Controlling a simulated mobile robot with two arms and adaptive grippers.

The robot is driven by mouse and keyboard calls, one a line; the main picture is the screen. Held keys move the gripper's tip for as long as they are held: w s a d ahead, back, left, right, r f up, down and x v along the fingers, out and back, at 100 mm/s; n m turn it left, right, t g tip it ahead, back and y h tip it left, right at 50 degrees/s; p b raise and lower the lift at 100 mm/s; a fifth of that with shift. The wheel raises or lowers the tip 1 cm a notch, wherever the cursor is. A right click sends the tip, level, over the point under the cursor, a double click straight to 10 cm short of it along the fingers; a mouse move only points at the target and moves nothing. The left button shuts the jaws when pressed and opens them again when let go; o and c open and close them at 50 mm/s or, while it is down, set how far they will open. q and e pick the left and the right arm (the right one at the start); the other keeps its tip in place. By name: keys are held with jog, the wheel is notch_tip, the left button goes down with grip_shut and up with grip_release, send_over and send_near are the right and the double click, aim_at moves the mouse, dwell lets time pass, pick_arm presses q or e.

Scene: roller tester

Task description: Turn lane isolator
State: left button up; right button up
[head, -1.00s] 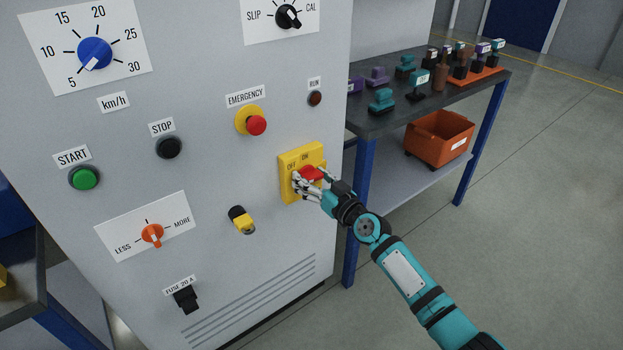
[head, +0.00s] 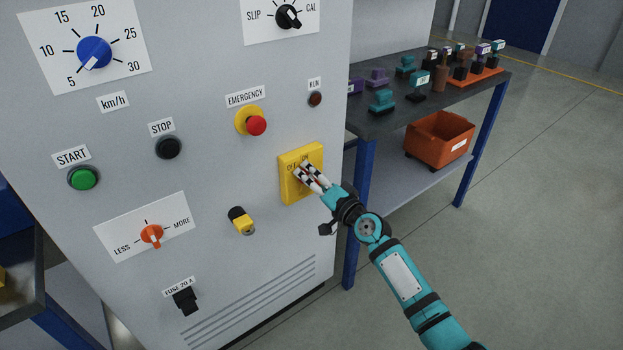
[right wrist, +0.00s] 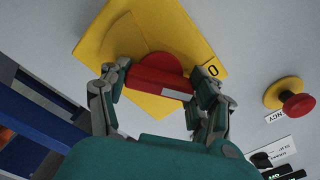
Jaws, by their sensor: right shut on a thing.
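The lane isolator is a yellow plate (head: 292,190) marked OFF and ON on the grey cabinet's right side. Its red handle (right wrist: 158,76) shows in the right wrist view, between the two fingers. My right gripper (head: 306,172) is at the plate and covers the handle in the head view. In the right wrist view the gripper (right wrist: 158,92) is shut on the red handle, one finger at each end. The yellow plate (right wrist: 110,45) lies behind it. My left gripper is not in view.
The red emergency button (head: 256,126) sits up and left of the isolator, and a yellow-and-black switch (head: 241,220) sits lower left. A dark workbench (head: 440,85) with several small parts stands right of the cabinet, with an orange bin (head: 440,138) below.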

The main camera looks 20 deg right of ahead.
jog(key=m, duration=0.4)
jog(key=shift+p, duration=0.3)
jog(key=shift+m, duration=1.2)
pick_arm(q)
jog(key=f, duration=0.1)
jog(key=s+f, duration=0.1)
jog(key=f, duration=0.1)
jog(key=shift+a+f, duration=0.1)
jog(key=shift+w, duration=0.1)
pick_arm(e)
jog(key=o, duration=1.2)
jog(key=shift+c, duration=0.2)
